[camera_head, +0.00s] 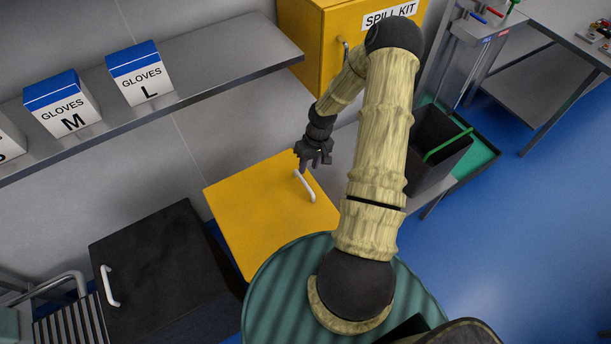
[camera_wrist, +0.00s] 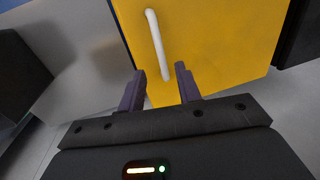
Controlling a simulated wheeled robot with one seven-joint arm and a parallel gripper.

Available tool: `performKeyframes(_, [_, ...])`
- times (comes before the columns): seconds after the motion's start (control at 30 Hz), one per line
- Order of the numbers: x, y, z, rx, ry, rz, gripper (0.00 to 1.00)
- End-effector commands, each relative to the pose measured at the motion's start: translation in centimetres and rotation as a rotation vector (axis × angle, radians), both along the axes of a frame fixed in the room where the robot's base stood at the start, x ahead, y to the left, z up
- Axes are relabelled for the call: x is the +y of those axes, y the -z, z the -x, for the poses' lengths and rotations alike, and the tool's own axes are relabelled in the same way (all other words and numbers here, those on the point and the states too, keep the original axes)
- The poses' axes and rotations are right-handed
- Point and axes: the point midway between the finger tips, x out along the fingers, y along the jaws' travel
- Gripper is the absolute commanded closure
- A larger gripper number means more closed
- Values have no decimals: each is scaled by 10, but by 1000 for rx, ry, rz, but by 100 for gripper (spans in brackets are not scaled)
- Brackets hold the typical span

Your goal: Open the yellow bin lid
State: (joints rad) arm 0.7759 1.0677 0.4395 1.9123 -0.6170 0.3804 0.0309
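The yellow bin lid (camera_head: 258,215) is shut flat on its bin, left of my arm in the head view. A white bar handle (camera_head: 305,186) stands near its right edge. In the wrist view the yellow lid (camera_wrist: 215,40) fills the upper middle, with the white handle (camera_wrist: 157,45) running down toward the fingers. My gripper (camera_head: 316,163) is just beyond the handle's far end in the head view. In the wrist view my gripper (camera_wrist: 160,88) has its two fingers apart with nothing between them. The fingers look apart from the handle; the exact gap is hard to tell.
A black bin lid (camera_head: 160,265) with a white handle lies to the left. A shelf (camera_head: 215,75) with glove boxes (camera_head: 141,73) runs above. A yellow spill kit cabinet (camera_head: 315,40) hangs at the top. A dark open box (camera_head: 432,150) stands right of my arm.

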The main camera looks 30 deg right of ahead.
Motion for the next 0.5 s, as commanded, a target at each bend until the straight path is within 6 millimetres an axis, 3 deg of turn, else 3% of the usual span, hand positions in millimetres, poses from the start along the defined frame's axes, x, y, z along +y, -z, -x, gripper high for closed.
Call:
performKeyframes(0.3, [11,47,1,3,-3,-2,66])
performKeyframes(0.5, [13,65,1,1,-1,0,66])
